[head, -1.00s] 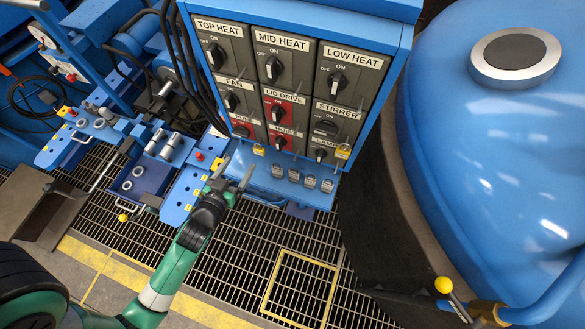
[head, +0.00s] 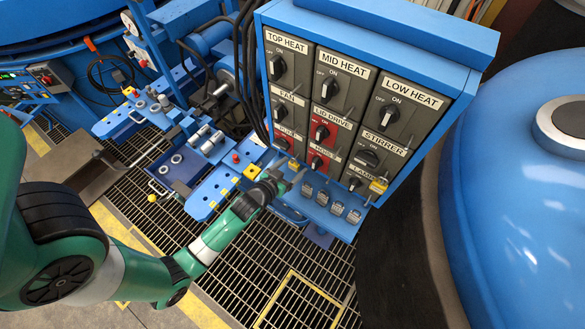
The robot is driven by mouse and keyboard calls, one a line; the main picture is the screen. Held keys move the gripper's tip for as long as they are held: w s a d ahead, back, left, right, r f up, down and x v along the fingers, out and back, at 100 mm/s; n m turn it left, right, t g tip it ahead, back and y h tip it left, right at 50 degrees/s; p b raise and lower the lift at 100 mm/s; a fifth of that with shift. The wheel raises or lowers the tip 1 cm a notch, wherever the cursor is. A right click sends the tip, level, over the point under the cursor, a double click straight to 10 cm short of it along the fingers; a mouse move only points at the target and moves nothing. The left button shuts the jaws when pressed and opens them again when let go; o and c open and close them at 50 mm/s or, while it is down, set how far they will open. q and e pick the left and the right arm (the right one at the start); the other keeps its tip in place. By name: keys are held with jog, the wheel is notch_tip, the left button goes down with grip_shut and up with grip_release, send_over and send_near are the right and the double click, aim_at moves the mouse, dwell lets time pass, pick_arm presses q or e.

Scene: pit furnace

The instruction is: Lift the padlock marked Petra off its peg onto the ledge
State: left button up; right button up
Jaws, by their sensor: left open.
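A yellow padlock (head: 293,164) hangs low on the left side of the switch panel, and another yellow padlock (head: 379,186) hangs at its lower right. Several grey padlocks (head: 322,196) are in a row at the blue ledge (head: 343,230) below the switches. Names on the padlocks are too small to read, so I cannot tell which is marked Petra. My left gripper (head: 289,173) is open and empty at the ledge's left end, close to the left yellow padlock in the picture. I cannot tell whether they touch. My right gripper is not in view.
The switch panel (head: 345,85) stands above the ledge, with black cables on its left. A blue workbench (head: 205,205) with fittings lies left of my gripper. A large blue vessel (head: 535,200) fills the right. Open floor grating (head: 240,270) lies below.

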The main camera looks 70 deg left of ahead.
aim_at(293, 168)
pick_arm(q)
jog(key=shift+w+a+f, duration=0.15)
jog(key=shift+w, duration=0.1)
grip_shut()
dwell(0.3)
jog(key=shift+r+p, duration=0.45)
jog(key=shift+s, duration=0.1)
jog(key=shift+s+d+p, duration=0.15)
jog(key=shift+s+d, duration=0.4)
jog(key=shift+s, duration=0.25)
jog(key=shift+s+d+p, duration=0.15)
jog(key=shift+s+d, duration=0.4)
jog(key=shift+s, duration=0.25)
jog(key=shift+s+d, duration=0.55)
jog(key=shift+s, duration=0.3)
